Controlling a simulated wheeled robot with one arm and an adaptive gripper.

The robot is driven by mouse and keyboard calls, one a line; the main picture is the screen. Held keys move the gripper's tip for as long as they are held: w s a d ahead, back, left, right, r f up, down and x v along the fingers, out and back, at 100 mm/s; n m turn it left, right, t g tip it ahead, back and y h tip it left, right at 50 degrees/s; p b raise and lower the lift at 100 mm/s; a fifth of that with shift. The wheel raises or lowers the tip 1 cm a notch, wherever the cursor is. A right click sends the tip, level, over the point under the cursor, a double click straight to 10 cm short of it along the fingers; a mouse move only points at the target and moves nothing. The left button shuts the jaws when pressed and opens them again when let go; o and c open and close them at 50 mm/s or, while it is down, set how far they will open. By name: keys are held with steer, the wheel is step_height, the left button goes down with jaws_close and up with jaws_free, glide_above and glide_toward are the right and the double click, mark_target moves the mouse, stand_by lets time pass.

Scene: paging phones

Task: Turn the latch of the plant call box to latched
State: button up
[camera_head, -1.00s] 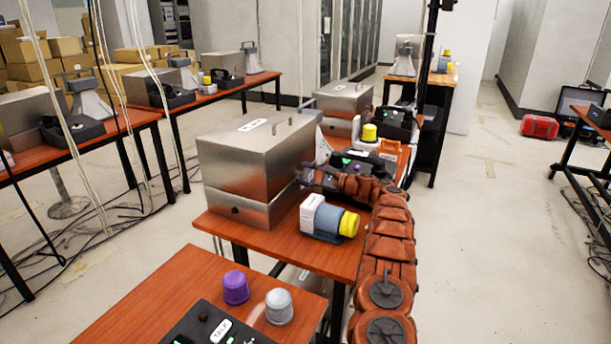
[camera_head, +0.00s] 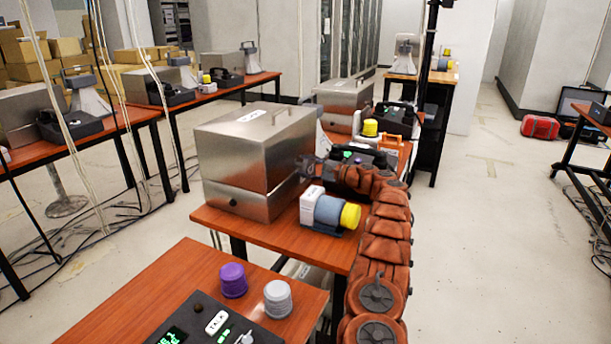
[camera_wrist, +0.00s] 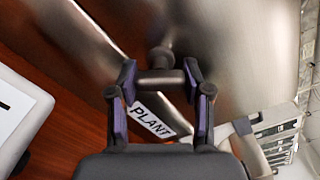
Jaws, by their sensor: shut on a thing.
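The plant call box (camera_head: 240,150) is a shut brushed-steel box with a handle on its lid, standing on a wooden table in the head view. In the wrist view, its steel side (camera_wrist: 235,50) fills the upper part, with a "PLANT" label (camera_wrist: 155,115) below the latch. The latch (camera_wrist: 160,78) is a dark crossbar on a round stem. My gripper (camera_wrist: 161,86) is shut on the latch, with one purple-padded finger at each end of the bar. In the head view my gripper (camera_head: 306,167) is at the box's right side; the latch is hidden there.
A blue-and-white device with a yellow cap (camera_head: 330,212) stands close to my arm on the same table. A front table (camera_head: 150,290) holds a purple knob (camera_head: 233,280), a grey knob (camera_head: 278,297) and a black console. More steel boxes and phones stand behind.

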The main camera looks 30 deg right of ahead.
steer(key=n+b, duration=0.2)
steer(key=b, duration=0.1)
steer(key=shift+f+n, duration=0.3)
steer(key=shift+f, duration=0.05)
steer(key=shift+r+n+b, duration=0.25)
steer(key=shift+n+b, duration=0.95)
steer(key=shift+n, duration=0.6)
steer(key=o, duration=1.2)
steer(key=shift+s+r, duration=0.1)
steer(key=shift+s, duration=0.05)
steer(key=v, duration=1.1)
steer(key=shift+s+d, duration=0.25)
steer(key=shift+s, duration=0.1)
